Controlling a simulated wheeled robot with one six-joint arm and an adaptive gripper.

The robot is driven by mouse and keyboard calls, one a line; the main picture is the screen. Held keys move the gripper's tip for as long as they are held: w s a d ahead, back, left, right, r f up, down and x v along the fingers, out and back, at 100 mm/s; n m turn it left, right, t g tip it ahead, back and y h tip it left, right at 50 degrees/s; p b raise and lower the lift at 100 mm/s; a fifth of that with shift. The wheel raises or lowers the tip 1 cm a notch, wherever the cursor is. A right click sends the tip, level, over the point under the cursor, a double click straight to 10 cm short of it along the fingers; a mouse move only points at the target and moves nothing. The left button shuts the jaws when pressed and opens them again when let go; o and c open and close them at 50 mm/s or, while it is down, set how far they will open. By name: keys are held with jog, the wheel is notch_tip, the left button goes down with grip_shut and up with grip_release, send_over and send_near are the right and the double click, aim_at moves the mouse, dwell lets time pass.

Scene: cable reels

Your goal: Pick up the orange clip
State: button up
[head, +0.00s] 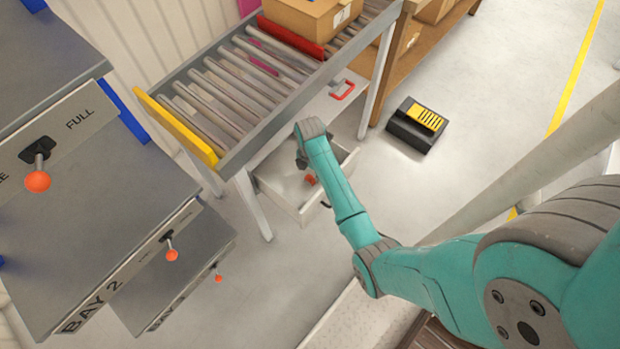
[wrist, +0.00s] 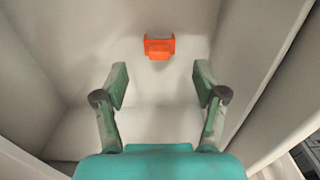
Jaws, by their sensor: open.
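The orange clip (wrist: 159,47) lies on the floor of a white open drawer (wrist: 150,128) in the wrist view. It sits beyond my fingertips, roughly centred between them. My gripper (wrist: 160,84) is open and empty, with its two green fingers spread apart inside the drawer walls. In the head view the clip (head: 310,180) shows as a small orange patch beside my arm, and the drawer (head: 290,206) is under the roller conveyor. My forearm covers part of the drawer there, and my fingers are mostly hidden.
The roller conveyor (head: 222,93) with a yellow end bar (head: 175,128) stands above the drawer. A cardboard box (head: 308,16) rests on it. Grey bay stands (head: 100,200) with orange-knobbed levers are at left. A black and yellow box (head: 415,125) sits on open floor at right.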

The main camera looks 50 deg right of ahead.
aim_at(310, 176)
jog(key=shift+d+f, duration=0.15)
jog(key=shift+f, duration=2.7)
jog(key=c, duration=1)
